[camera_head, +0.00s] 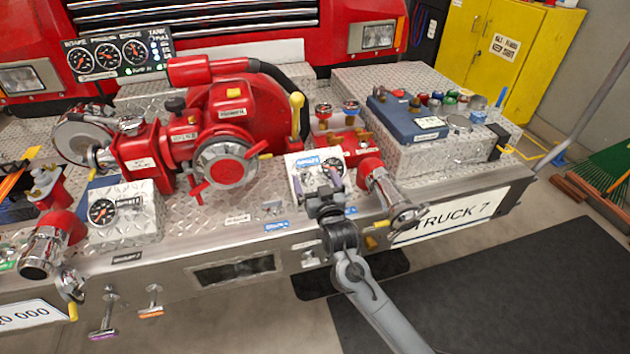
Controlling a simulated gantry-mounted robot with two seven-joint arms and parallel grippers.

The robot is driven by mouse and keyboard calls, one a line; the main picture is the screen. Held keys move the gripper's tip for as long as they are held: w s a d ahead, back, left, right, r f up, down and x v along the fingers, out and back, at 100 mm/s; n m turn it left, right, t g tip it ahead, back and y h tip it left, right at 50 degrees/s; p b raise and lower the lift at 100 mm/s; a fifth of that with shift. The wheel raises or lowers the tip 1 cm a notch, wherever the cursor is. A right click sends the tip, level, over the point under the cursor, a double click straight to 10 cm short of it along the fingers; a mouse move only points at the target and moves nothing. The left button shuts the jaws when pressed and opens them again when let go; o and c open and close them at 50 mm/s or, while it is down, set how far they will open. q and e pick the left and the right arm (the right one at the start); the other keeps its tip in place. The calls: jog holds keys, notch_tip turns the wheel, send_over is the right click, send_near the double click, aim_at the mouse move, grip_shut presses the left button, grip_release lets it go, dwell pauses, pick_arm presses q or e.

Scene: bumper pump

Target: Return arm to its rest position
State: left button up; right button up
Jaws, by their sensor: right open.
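My right arm comes in from the bottom right of the head view. Its gripper (322,186) is open, its fingers apart with nothing seen between them. It is in front of a small panel with a gauge (304,166) at the front of the diamond-plate bumper (217,202). Whether the fingers touch the panel I cannot tell. A yellow-handled lever (296,112) stands upright just behind it. My left gripper is not in view.
The red pump (225,160) fills the middle of the bumper. A chrome-capped outlet (385,190) is close to the right of my gripper. A blue case (405,117) sits on the metal box at right. Open floor and a dark mat (500,280) are below right.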

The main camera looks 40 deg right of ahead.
jog(key=s+a+f+n+g+y+p, duration=0.1)
jog(key=s+a+f+g+y, duration=0.15)
jog(key=s+f, duration=0.45)
jog(key=s+a+f+n+g+y+p, duration=0.1)
jog(key=s+a+f+n, duration=0.1)
jog(key=s+a+f, duration=0.35)
jog(key=s+a+f+n+g+y, duration=0.15)
jog(key=s+a+g, duration=0.35)
jog(key=s, duration=0.6)
jog(key=s+a+f+n+g+y, duration=0.1)
jog(key=s+a+n+g+y, duration=0.15)
jog(key=s+a+g, duration=0.65)
jog(key=s+d+r+t+p, duration=0.1)
jog(key=r+t+p, duration=0.1)
jog(key=r+p, duration=1.7)
jog(key=s+d+r+t+p, duration=0.1)
jog(key=d+r+t+p, duration=0.1)
jog(key=r+p, duration=1.6)
jog(key=shift+s+d+r+t+p, duration=0.25)
jog(key=shift+r+t+p, duration=0.1)
jog(key=shift+p, duration=0.35)
